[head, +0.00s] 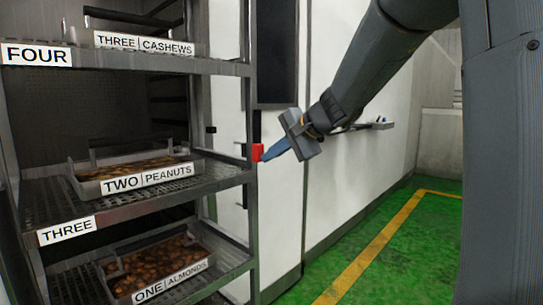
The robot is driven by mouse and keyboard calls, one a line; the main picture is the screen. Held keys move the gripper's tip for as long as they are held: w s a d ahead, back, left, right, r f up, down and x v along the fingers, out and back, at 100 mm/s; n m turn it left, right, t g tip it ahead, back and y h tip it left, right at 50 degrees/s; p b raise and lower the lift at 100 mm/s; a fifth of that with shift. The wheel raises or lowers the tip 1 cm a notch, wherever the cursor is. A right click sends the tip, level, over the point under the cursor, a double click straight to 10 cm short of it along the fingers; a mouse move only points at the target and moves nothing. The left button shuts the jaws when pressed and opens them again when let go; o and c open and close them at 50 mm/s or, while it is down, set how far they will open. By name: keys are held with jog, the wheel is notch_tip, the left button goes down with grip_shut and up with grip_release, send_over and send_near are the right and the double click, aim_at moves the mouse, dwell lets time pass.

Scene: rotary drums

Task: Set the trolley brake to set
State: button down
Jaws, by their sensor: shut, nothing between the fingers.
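A small red block (257,152), which looks like the brake's handle, sits at the right front post of the trolley rack (250,110), level with the middle shelf. My gripper (266,156) is shut and empty. Its blue fingertips point left and down and are at the red block, touching it or just in front of it; I cannot tell which. No marking for the brake's positions is readable.
The trolley shelves hold trays labelled three cashews (145,43), two peanuts (147,178) and one almonds (172,282). A white wall (345,190) with a small ledge (377,125) stands behind my arm. Green floor with a yellow line (370,250) is clear at right.

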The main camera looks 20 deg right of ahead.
jog(key=shift+f, duration=0.1)
jog(key=s+d+b, duration=0.1)
jog(key=s+d, duration=0.6)
jog(key=s, duration=0.5)
jog(key=s+a+f+n+g+h, duration=0.2)
jog(key=s+a+f+n+g, duration=0.7)
jog(key=s+a+f, duration=0.9)
jog(key=s+d+f+n+h, duration=0.1)
jog(key=s+f+n+h, duration=0.2)
jog(key=s+f+n, duration=0.3)
jog(key=d+r+m+p, duration=0.3)
jog(key=d+r+p, duration=0.4)
jog(key=p, duration=0.6)
jog(key=shift+s+d+r+g+h+p, duration=0.3)
jog(key=shift+s+d+p, duration=0.05)
jog(key=shift+s+p, duration=0.05)
